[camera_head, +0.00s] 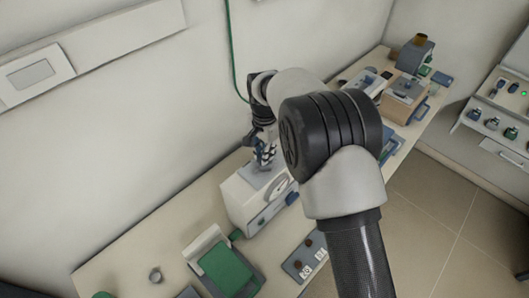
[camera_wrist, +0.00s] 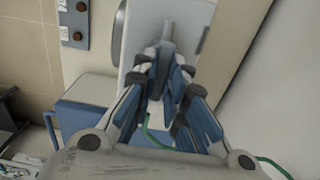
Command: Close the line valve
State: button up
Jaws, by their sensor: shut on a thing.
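My gripper (camera_head: 266,154) points down at the top of a white box-shaped device (camera_head: 240,198) on the bench by the wall. In the wrist view, the blue-and-grey fingers of my gripper (camera_wrist: 168,88) are closed in around a grey upright, handle-like part (camera_wrist: 166,42) on a pale surface. This part looks like the line valve's handle, but its angle is hard to read. The fingers hide its lower portion. A green hose (camera_wrist: 152,136) passes behind the fingers in the wrist view. In the head view my arm covers part of the device.
A green hose (camera_head: 231,50) hangs down the wall. A green-topped tray (camera_head: 222,266) and a plate with dark knobs (camera_head: 305,257) lie at the front of the bench. Several devices, including a tan box (camera_head: 403,100), stand farther right. Open floor (camera_head: 440,210) lies right of the bench.

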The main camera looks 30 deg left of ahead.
jog(key=shift+n, duration=0.3)
grip_shut()
jog(key=n, duration=0.3)
jog(key=shift+n, duration=0.4)
jog(key=n, duration=0.9)
jog(key=shift+n, duration=2.2)
jog(key=o, duration=0.7)
grip_release()
